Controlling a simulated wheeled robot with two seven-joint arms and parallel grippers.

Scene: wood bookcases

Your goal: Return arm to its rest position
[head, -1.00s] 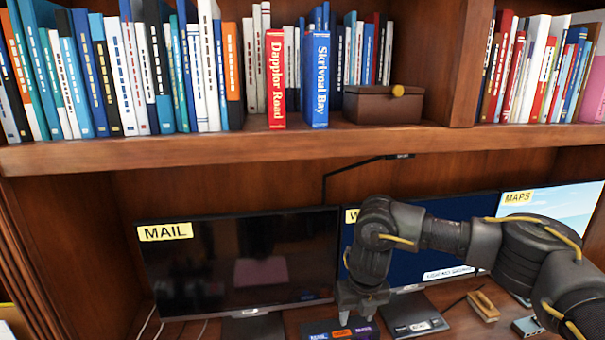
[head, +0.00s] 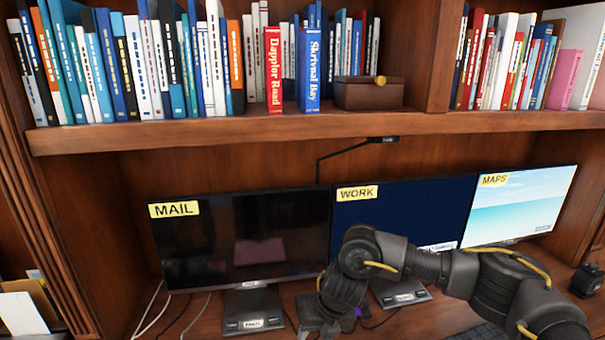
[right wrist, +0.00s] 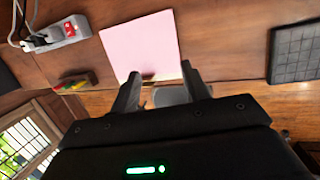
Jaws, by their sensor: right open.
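My right arm (head: 375,255) comes in from the right in the head view, bent, in front of the middle monitor. Its hand end hangs low over the desk, and its fingers are hard to make out there. In the right wrist view my right gripper (right wrist: 160,88) is open, with nothing between its two fingers. A pink sheet (right wrist: 140,40) lies on the desk beyond the fingers. My left gripper is not in view.
Three monitors labelled MAIL (head: 240,235), WORK (head: 400,205) and MAPS (head: 520,205) stand on the desk. A shelf (head: 250,133) of books and a brown box (head: 368,95) runs above. A small dark box (head: 318,308) sits close by my right arm's end.

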